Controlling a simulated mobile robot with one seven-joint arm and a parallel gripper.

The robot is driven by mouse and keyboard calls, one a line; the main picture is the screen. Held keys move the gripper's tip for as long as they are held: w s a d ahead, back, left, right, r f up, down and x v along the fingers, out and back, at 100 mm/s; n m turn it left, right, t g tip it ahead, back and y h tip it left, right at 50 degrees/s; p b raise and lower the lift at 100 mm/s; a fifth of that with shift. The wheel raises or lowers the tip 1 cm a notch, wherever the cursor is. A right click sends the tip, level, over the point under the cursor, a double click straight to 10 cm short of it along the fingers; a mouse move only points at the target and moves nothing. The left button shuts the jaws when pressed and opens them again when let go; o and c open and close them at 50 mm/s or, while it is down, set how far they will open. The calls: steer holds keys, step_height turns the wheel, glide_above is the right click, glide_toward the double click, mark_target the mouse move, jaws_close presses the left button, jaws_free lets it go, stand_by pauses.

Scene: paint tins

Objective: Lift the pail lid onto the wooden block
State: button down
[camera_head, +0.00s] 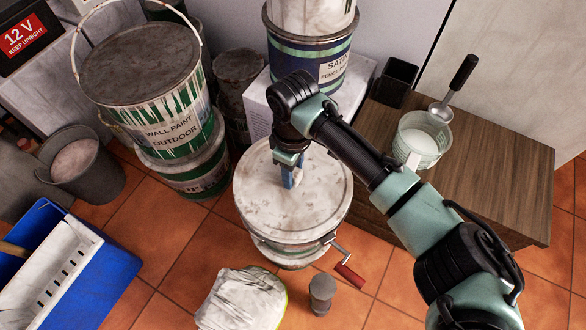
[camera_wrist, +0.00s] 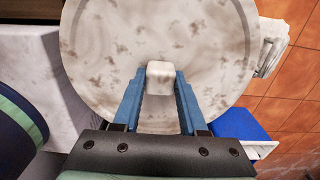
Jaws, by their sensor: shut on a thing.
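The pail lid (camera_head: 270,205) is a round, off-white disc with grey-brown stains and a pale knob in its middle. My gripper (camera_head: 291,176) comes down from above and is shut on the knob. In the wrist view the blue fingers of my gripper (camera_wrist: 161,80) flank the knob, and the lid (camera_wrist: 100,50) fills the upper middle. The pail (camera_head: 290,252) shows only as a lower part beneath the lid; I cannot tell whether the lid touches it. The brown wooden block (camera_head: 495,150) stands to the right, partly behind my arm.
Stacked paint tins (camera_head: 150,105) are at left. A red-handled crank (camera_head: 348,275), grey cylinder (camera_head: 321,292) and white cloth (camera_head: 240,300) lie in front.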

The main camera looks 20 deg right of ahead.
mark_target(258, 189)
steer(key=shift+r+p, duration=2.05)
steer(key=shift+p, duration=0.4)
steer(key=shift+f, duration=0.1)
steer(key=a+m, duration=0.1)
steer(key=a, duration=0.1)
steer(key=a+m, duration=0.1)
steer(key=a, duration=0.2)
steer(key=w+a+m, duration=0.1)
steer(key=a, duration=0.1)
steer(key=shift+a, duration=0.4)
steer(key=s+a+m, duration=0.1)
steer(key=a+m, duration=0.3)
steer(key=a, duration=0.3)
steer(key=s+r+p, duration=0.4)
steer(key=r+p, duration=1.1)
steer(key=p, duration=0.1)
steer(key=s+r+p, duration=0.3)
steer(key=r+p, duration=1.2)
steer(key=p, duration=0.1)
steer(key=shift+s+d+m+p, duration=0.3)
steer(key=shift+s, duration=0.05)
